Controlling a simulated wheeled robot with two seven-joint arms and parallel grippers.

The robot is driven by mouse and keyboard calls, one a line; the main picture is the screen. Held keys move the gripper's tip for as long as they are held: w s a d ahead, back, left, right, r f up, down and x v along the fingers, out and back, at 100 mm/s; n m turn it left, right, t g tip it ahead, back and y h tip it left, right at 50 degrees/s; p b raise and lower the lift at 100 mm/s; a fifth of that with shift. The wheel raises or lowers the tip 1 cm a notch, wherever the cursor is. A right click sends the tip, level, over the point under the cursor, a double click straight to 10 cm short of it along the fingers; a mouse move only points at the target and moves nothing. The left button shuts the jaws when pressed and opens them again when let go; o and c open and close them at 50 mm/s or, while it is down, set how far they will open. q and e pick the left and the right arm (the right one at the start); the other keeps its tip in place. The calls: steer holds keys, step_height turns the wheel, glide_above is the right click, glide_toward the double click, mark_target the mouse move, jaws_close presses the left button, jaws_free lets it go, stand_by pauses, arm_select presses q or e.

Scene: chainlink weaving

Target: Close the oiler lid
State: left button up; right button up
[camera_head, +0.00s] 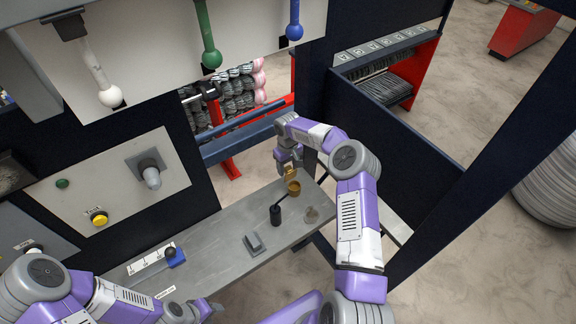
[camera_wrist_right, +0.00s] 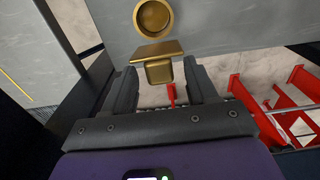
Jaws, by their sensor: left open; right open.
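The oiler is a small brass cup (camera_head: 294,188) at the far end of the grey shelf. In the right wrist view its round mouth (camera_wrist_right: 153,17) faces the camera, uncovered. The brass lid (camera_wrist_right: 158,52) is a flat plate with a block under it, beside the mouth and swung away from it. In the head view the lid (camera_head: 290,174) is partly hidden by my right gripper (camera_head: 288,162). In the wrist view my right gripper (camera_wrist_right: 162,78) is open, its fingers on either side of the lid's block, with gaps showing. My left gripper (camera_head: 207,309) is low at the left, away from the oiler.
A black cylinder with a handle (camera_head: 275,214) and a grey block (camera_head: 254,243) stand on the grey shelf (camera_head: 215,257). A blue-based lever (camera_head: 174,257) is further left. A dark panel (camera_head: 392,142) stands right of my right arm. Red framework (camera_wrist_right: 285,100) lies beyond the shelf edge.

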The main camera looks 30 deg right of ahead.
mark_target(291, 178)
steer(key=shift+w, duration=0.1)
steer(key=c, duration=1.1)
steer(key=shift+o, duration=0.2)
steer(key=shift+s+d+f+t+b, duration=0.1)
steer(key=shift+s+t+b, duration=0.25)
steer(key=shift+b, duration=0.6)
steer(key=s+t+b, duration=0.1)
steer(key=t+b, duration=0.1)
steer(key=b, duration=0.2)
steer(key=s+f+t+b, duration=0.1)
steer(key=s+t+b, duration=0.1)
steer(key=b, duration=0.3)
steer(key=s+t+b, duration=0.2)
steer(key=t+b, duration=0.2)
steer(key=b, duration=0.1)
steer(key=shift+d+f+y, duration=0.2)
steer(key=shift+f+y, duration=0.05)
steer(key=shift+y, duration=0.05)
steer(key=shift+s+f+t+b, duration=0.4)
steer(key=shift+t+b, duration=0.45)
steer(key=shift+b, duration=0.15)
steer(key=t+b, duration=0.1)
steer(key=b, duration=0.1)
steer(key=s+f+t+b, duration=0.1)
steer(key=t, duration=0.1)
steer(key=shift+s+f+b, duration=0.1)
steer(key=shift+b, duration=0.3)
steer(key=shift+s+f+t+b, duration=0.25)
steer(key=shift+t+b, duration=0.55)
steer(key=shift+b, duration=0.4)
